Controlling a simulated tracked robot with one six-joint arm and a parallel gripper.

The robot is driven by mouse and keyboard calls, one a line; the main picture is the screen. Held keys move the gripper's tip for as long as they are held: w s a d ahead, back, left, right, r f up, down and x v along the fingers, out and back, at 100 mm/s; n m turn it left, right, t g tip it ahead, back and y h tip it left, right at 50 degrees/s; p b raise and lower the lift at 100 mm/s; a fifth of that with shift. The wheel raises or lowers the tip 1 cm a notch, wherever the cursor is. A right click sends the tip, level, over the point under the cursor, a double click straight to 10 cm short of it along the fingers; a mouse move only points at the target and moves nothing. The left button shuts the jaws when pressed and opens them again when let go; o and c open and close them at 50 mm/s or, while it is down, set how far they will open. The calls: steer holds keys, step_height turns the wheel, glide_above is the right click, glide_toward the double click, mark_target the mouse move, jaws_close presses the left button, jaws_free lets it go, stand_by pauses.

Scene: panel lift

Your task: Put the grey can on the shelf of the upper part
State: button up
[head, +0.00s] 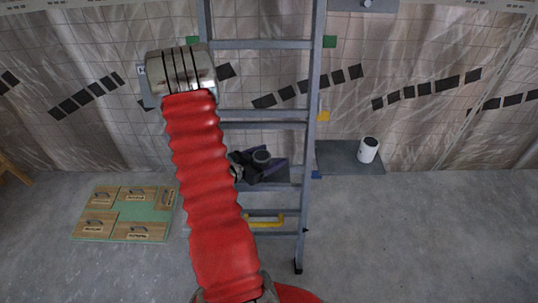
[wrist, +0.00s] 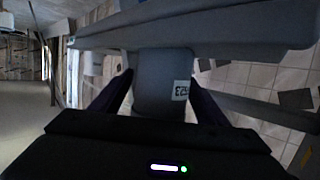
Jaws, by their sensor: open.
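The grey can (head: 262,156) stands upright at a grey plate (head: 284,180) between the rails of the ladder-like frame (head: 309,140). My gripper (head: 264,168) is at the can, with its dark purple fingers around it. In the wrist view the can (wrist: 158,82), with a white number label, sits between the fingers of my gripper (wrist: 160,98). The jaws are open; contact with the can cannot be told. A small shelf (head: 391,6) is cut off at the top edge of the head view.
A side shelf (head: 335,160) at right bears a white can (head: 368,149). A yellow handle (head: 265,220) is low on the frame. A green board (head: 118,213) with wooden blocks lies on the floor at left. Grey rungs (wrist: 210,32) cross close ahead in the wrist view. Floor at right is clear.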

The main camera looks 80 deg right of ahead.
steer(key=shift+r, duration=0.1)
steer(key=v, duration=1.2)
stand_by(0.7)
